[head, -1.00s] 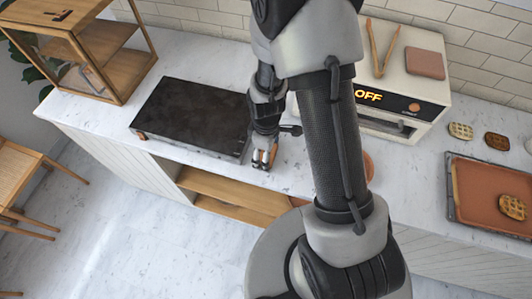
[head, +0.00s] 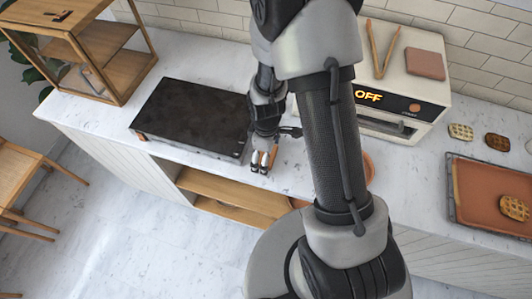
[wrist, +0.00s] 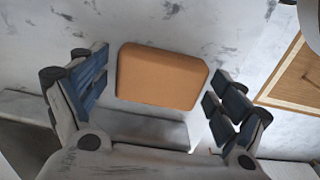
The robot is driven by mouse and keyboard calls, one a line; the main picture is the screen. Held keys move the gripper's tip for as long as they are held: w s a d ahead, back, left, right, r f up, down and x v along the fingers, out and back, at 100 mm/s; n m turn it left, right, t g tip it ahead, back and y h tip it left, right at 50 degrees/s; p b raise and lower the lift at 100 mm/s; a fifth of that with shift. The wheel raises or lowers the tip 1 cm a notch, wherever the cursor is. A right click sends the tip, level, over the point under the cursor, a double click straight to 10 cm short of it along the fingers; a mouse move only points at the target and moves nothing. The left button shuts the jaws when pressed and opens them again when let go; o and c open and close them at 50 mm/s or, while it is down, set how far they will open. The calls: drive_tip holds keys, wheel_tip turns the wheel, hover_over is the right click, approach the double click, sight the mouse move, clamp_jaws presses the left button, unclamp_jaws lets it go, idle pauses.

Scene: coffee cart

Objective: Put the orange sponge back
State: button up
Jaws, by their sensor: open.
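The orange sponge (wrist: 161,76) is a rounded block on the pale marble counter. In the wrist view it lies between the two spread fingers of my gripper (wrist: 158,88), with gaps on both sides. My gripper is open and not clamped on it. In the head view my gripper (head: 262,167) is low over the counter's front part, just right of the black griddle. Only a small orange bit of the sponge (head: 273,154) shows there beside the fingers; the rest is hidden.
The black griddle (head: 190,115) stands close left of my gripper. A cream oven (head: 398,92) reading OFF, with tongs (head: 384,50) and a terracotta square (head: 425,63) on top, stands behind right. A tray (head: 455,205) with waffles is farther right. Open wooden shelves (head: 230,197) lie below the counter edge.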

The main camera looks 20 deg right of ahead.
drive_tip(key=shift+r, duration=0.1)
drive_tip(key=s+r+m+t+p, duration=0.1)
drive_tip(key=s+r+m+p, duration=0.1)
drive_tip(key=r, duration=1.1)
drive_tip(key=s+r+m+t+p, duration=0.1)
drive_tip(key=s+r+m, duration=0.1)
drive_tip(key=r, duration=1.1)
drive_tip(key=s+r+m+t, duration=0.2)
drive_tip(key=s+r+m, duration=0.4)
drive_tip(key=s+r, duration=0.3)
drive_tip(key=shift+s+r+m+t, duration=0.2)
drive_tip(key=shift+s+m+t, duration=0.15)
drive_tip(key=shift+s, duration=0.75)
drive_tip(key=shift+d, duration=0.1)
wheel_tip(320, 180, down, 6)
drive_tip(key=b, duration=0.6)
drive_tip(key=shift+f, duration=0.1)
